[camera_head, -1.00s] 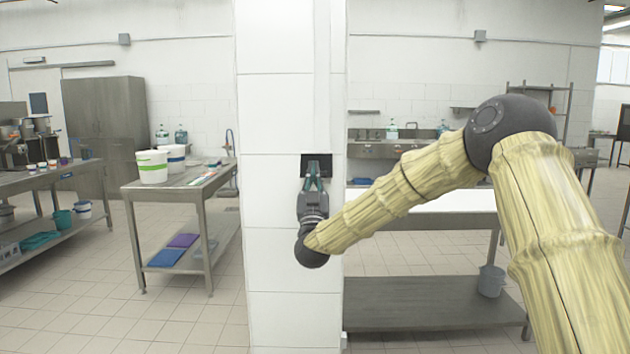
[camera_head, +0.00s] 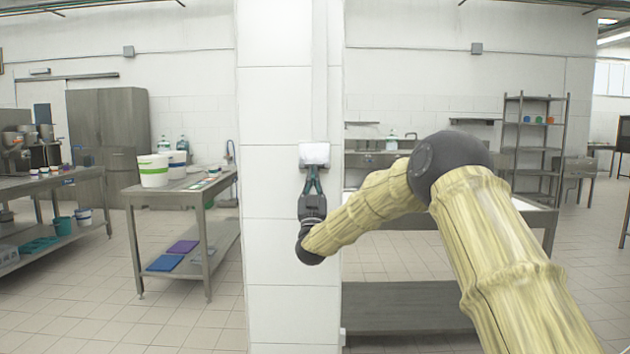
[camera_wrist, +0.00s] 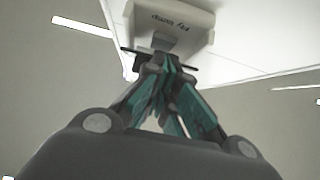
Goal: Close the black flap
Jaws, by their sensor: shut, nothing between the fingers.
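A small white box (camera_head: 314,153) is fixed to the front of the white pillar. In the wrist view the box (camera_wrist: 185,20) carries dark lettering, upside down, and a small grey recess (camera_wrist: 163,42) shows near its lower edge. A thin dark edge, apparently the black flap (camera_wrist: 131,50), shows nearly edge-on at the box's bottom; its exact angle is hard to tell. My gripper (camera_head: 313,170) is just below the box, pointing up. In the wrist view its fingertips (camera_wrist: 162,62) are together and empty, at or against the dark edge; contact is unclear. They partly hide the flap.
The white pillar (camera_head: 278,240) stands directly ahead. A metal table (camera_head: 190,188) with white buckets (camera_head: 153,170) is on the left. Behind the pillar on the right is a low metal shelf (camera_head: 405,305), partly hidden by my arm. The floor left of the pillar is open.

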